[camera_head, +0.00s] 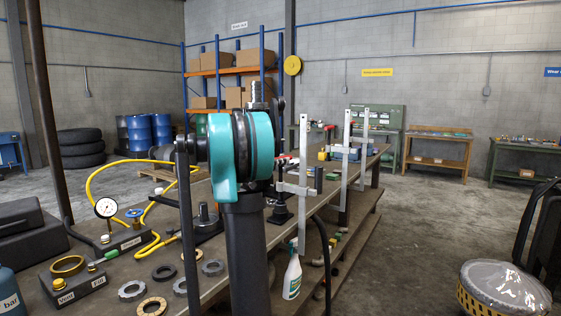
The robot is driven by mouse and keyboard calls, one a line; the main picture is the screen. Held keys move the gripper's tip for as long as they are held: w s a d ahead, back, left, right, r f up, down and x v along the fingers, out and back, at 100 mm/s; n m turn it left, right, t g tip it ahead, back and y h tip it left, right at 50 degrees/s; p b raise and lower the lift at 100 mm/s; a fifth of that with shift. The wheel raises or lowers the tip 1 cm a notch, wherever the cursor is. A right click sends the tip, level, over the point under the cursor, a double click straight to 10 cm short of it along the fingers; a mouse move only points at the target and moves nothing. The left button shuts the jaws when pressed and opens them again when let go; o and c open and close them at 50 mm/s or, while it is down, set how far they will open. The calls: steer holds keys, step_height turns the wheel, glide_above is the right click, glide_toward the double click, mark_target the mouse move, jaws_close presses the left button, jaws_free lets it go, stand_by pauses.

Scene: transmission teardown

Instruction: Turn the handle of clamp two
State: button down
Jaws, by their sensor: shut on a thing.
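Three tall metal bar clamps stand along the right edge of the long workbench (222,270): a near clamp (303,150), a middle clamp (346,160) and a far clamp (364,150). I see no label that tells which is clamp two. The near clamp has a dark upright handle (318,181) at the outer end of its sliding arm. The handles of the other two are too small to make out well. My teal and black arm stands in front of the bench and covers part of it. My gripper is not visible; the arm hides that area.
A pressure gauge (106,208), yellow hose (93,178) and several rings lie on the bench's left part. The floor (425,235) between is clear.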

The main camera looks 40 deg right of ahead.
steer(key=n+t, duration=0.2)
steer(key=t, duration=0.1)
steer(key=n+t+y, duration=0.1)
steer(key=n+t, duration=0.1)
steer(key=t, duration=0.1)
steer(key=shift+s+n+t+y, duration=0.2)
steer(key=shift+n+t+y, duration=0.1)
steer(key=n+t+y, duration=0.3)
steer(key=t, duration=0.1)
steer(key=shift+d+n+t, duration=0.15)
steer(key=shift+n+t, duration=0.15)
steer(key=n+t+y, duration=0.4)
steer(key=y, duration=0.1)
steer(key=shift+y, duration=0.3)
steer(key=shift+w+n+t+y, duration=0.1)
steer(key=shift+n+t+y, duration=0.6)
steer(key=shift+n+y, duration=1)
steer(key=shift+y, duration=0.5)
steer(key=c, duration=1.4)
jaws_free()
